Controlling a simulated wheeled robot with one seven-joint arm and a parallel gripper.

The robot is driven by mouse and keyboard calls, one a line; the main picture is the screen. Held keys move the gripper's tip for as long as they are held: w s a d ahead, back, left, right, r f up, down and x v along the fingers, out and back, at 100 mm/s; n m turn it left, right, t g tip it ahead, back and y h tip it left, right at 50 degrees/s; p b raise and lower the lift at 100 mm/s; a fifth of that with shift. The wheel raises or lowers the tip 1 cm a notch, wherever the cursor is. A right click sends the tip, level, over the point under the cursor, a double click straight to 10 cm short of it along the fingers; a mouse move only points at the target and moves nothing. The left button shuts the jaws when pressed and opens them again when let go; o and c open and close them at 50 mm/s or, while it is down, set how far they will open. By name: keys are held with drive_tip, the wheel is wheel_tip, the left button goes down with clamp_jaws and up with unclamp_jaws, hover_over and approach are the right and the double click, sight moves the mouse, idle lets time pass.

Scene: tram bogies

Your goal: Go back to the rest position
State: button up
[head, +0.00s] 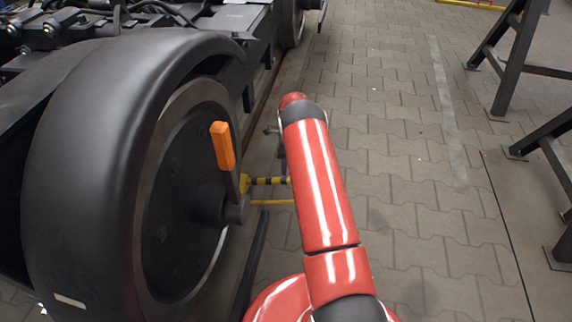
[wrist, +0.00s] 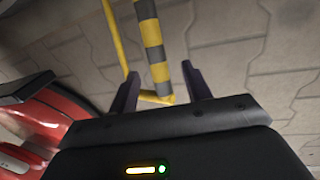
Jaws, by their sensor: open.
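My gripper (wrist: 160,72) is open in the wrist view, its two dark fingers apart with nothing gripped between them. A yellow-and-black striped bar (wrist: 152,45) shows in the gap between the fingers; whether it lies beyond them or level with them I cannot tell. In the head view my red arm reaches forward over the paving and hides most of the gripper. The striped bar (head: 268,181) shows there just left of the arm, low beside the wheel.
A large black bogie wheel (head: 170,215) with an orange handle (head: 222,146) stands close left of my arm. A thin yellow bar (head: 272,202) lies below the striped one. Dark metal stands (head: 507,75) are at the right. The paved floor (head: 410,140) between is clear.

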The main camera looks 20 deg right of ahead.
drive_tip(key=s+a+r+n+t+p, duration=0.1)
drive_tip(key=a+r+n, duration=0.1)
drive_tip(key=r, duration=0.7)
drive_tip(key=s+a+r+n+p, duration=0.1)
drive_tip(key=r+n, duration=0.2)
drive_tip(key=r, duration=0.6)
drive_tip(key=s+a+r+n+t+p, duration=0.1)
drive_tip(key=s+a+r+n, duration=0.1)
drive_tip(key=r, duration=0.7)
drive_tip(key=s+a+r+n+t+h+p, duration=0.1)
drive_tip(key=s+a+r+n, duration=0.25)
drive_tip(key=s+r, duration=0.35)
drive_tip(key=s+a+r+n+t+p, duration=0.15)
drive_tip(key=s+r+n, duration=0.25)
drive_tip(key=r, duration=0.5)
drive_tip(key=s+a+r+n+t+p, duration=0.1)
drive_tip(key=s+n, duration=0.4)
drive_tip(key=s, duration=0.6)
drive_tip(key=s+a+r+n+t+p, duration=0.1)
drive_tip(key=s+a+r+n, duration=0.3)
drive_tip(key=s, duration=0.8)
drive_tip(key=shift+r+n+t+p, duration=0.4)
drive_tip(key=shift+r+n+t, duration=0.1)
drive_tip(key=shift+n, duration=0.45)
